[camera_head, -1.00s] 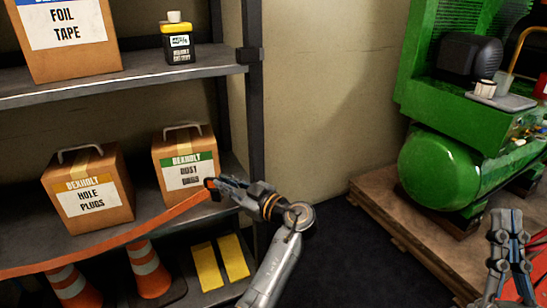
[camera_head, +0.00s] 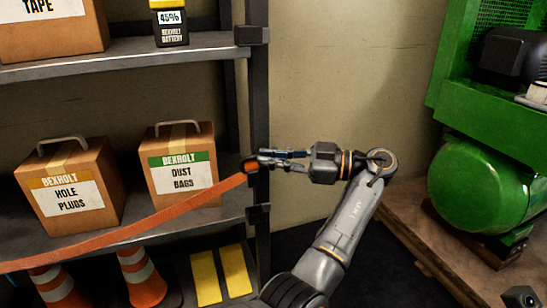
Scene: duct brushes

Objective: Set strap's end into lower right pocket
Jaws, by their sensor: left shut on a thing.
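The orange strap (camera_head: 130,228) runs from the left edge across the front of the lower shelf and rises to the right. My left gripper (camera_head: 256,164) is shut on the strap's end, in front of the right shelf post. The strap's end is partly covered by the fingers. A black pocket-like block (camera_head: 258,215) sits on the post at the lower shelf's height, a little below the gripper and apart from it. Its opening cannot be made out.
The lower shelf holds a hole plugs box (camera_head: 75,190) and a dust bags box (camera_head: 180,172) behind the strap. Another black block (camera_head: 250,36) is higher on the post. Cones (camera_head: 140,275) stand below. A green compressor (camera_head: 480,185) stands at right.

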